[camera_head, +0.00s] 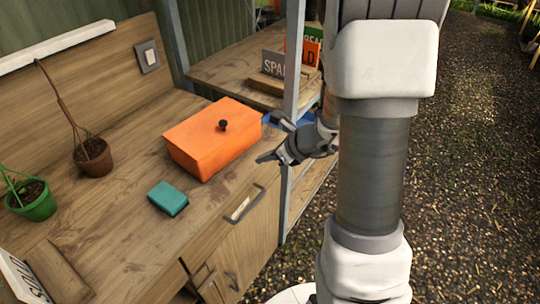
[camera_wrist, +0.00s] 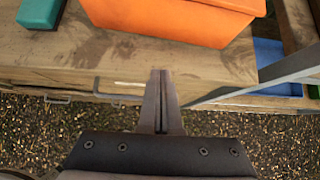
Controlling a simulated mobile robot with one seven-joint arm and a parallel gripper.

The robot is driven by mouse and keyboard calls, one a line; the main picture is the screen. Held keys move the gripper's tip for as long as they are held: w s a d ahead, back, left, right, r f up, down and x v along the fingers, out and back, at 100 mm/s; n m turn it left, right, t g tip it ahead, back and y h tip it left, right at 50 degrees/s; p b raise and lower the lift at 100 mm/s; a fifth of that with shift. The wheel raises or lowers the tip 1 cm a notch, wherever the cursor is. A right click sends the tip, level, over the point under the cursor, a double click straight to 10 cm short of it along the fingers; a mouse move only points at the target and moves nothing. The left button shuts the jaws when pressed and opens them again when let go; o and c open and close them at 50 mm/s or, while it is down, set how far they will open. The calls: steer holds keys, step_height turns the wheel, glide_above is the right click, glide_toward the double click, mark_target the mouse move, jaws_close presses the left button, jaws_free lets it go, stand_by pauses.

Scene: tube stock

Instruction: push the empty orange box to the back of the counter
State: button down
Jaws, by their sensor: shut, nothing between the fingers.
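The orange box (camera_head: 208,140) stands on the wooden counter (camera_head: 122,205) near its front edge and right end. It has a flat orange lid with a black knob (camera_head: 223,125), so its inside is hidden. My gripper (camera_head: 262,158) is in front of the counter, to the right of the box and apart from it. In the wrist view, the box (camera_wrist: 165,18) is at the top, cut off by the frame. My gripper's fingers (camera_wrist: 161,75) are together and empty, pointing toward the counter edge below the box.
A teal block (camera_head: 168,198) lies left of the box near the front edge. A brown pot (camera_head: 93,157) and a green pot (camera_head: 35,202) stand further left. A metal post (camera_head: 292,90) rises beside my gripper. Bare counter lies behind the box.

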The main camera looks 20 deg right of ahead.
mark_target(236, 158)
steer(key=x, duration=0.4)
steer(key=shift+f+b, duration=0.1)
steer(key=shift+b, duration=0.25)
steer(key=shift+w+a, duration=0.85)
steer(key=shift+w, duration=0.2)
steer(key=shift+w+a+p, duration=0.3)
steer(key=shift+w+a, duration=0.15)
steer(key=shift+w, duration=0.25)
